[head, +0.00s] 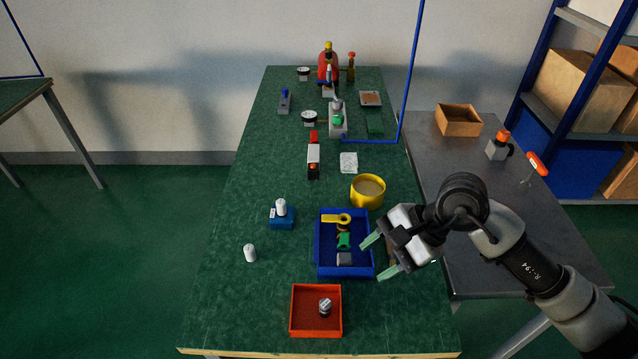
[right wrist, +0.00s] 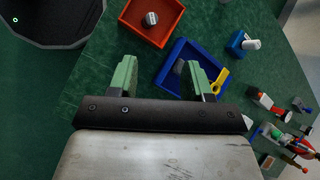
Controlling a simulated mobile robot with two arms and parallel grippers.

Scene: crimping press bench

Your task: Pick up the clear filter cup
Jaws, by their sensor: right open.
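I cannot tell for certain which piece is the clear filter cup. A pale grey piece (head: 344,259) lies at the near end of the blue tray (head: 319,262); it also shows in the right wrist view (right wrist: 178,67). A small grey and dark cylinder (head: 325,307) is in the red tray (head: 299,325). A small white cylinder (head: 250,254) stands on the green bench at the left. My right gripper (head: 374,262) is open and empty, at the right edge of the blue tray. Its two green fingers (right wrist: 161,63) are apart. My left gripper is not in view.
In the blue tray are also a yellow-handled part (head: 336,218) and a green piece (head: 344,241). A yellow bowl (head: 368,191) stands just behind it. A blue block with a white knob (head: 281,216) is to its left. The bench's left front is clear.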

